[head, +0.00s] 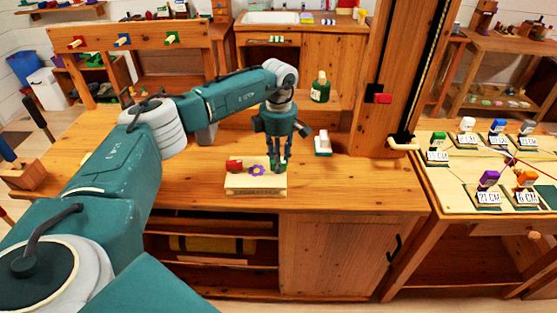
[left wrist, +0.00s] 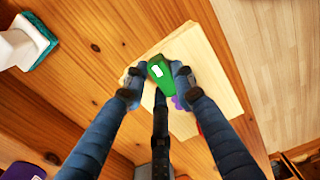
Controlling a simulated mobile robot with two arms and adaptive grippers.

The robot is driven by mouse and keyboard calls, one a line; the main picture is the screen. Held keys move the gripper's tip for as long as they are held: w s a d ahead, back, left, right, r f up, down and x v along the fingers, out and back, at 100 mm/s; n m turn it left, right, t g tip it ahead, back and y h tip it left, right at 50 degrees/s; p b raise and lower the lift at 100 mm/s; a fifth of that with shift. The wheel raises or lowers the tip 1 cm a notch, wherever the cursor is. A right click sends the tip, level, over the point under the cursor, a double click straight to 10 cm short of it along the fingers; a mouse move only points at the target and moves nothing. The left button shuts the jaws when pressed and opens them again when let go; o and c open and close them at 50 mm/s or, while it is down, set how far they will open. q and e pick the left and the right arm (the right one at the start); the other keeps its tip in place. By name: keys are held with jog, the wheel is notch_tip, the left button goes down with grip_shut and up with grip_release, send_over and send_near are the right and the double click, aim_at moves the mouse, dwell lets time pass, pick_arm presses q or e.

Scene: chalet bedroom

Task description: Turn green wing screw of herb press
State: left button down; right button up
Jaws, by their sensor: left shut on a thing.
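The herb press (head: 255,187) is a pale wooden board lying near the counter's front edge in the head view; it also shows in the left wrist view (left wrist: 207,62). A red piece (head: 234,165) and a purple flower-shaped piece (head: 257,170) are on it. My left gripper (head: 277,168) points down at the right end of the press. In the left wrist view my left gripper (left wrist: 158,80) is shut on the green wing screw (left wrist: 160,72), one finger at each side. In the head view the fingers largely hide this screw. My right gripper is not in view.
A white block with a green base (head: 322,143) stands behind and right of the press. A dark green bottle (head: 320,88) stands farther back. A wooden post (head: 369,120) rises at the right. A side table (head: 460,175) holds several numbered, coloured items. Counter left of the press is clear.

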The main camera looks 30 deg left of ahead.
pick_arm(q)
jog(key=c, duration=1.4)
grip_release()
jog(key=shift+r, duration=0.1)
notch_tip(320, 180, up, 12)
jog(key=shift+f, duration=0.1)
